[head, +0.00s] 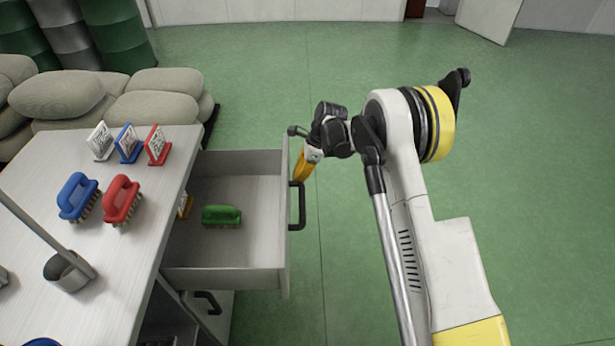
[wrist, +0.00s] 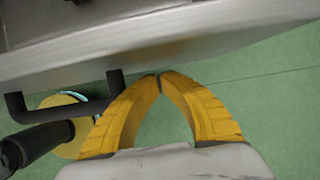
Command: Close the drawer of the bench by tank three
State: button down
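The bench drawer (head: 258,281) is pulled well out to the right of the white bench (head: 25,160). A green brush (head: 221,215) lies inside it. The drawer's dark handle (head: 297,206) is on its right-hand front face. My gripper (head: 299,179) is at that front, near the far end of the handle. In the wrist view, my gripper's yellow fingers (wrist: 160,76) meet at the tips with nothing seen between them. They are close to the drawer front (wrist: 180,40), beside the handle (wrist: 115,85); I cannot tell whether they touch it.
Blue (head: 78,197) and red (head: 122,200) brushes, several small signs and a metal cup (head: 69,271) stand on the bench. Stacked sacks (head: 150,97) and drums (head: 112,30) are behind. Green floor (head: 540,150) to the right is clear.

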jog(key=shift+a, duration=0.25)
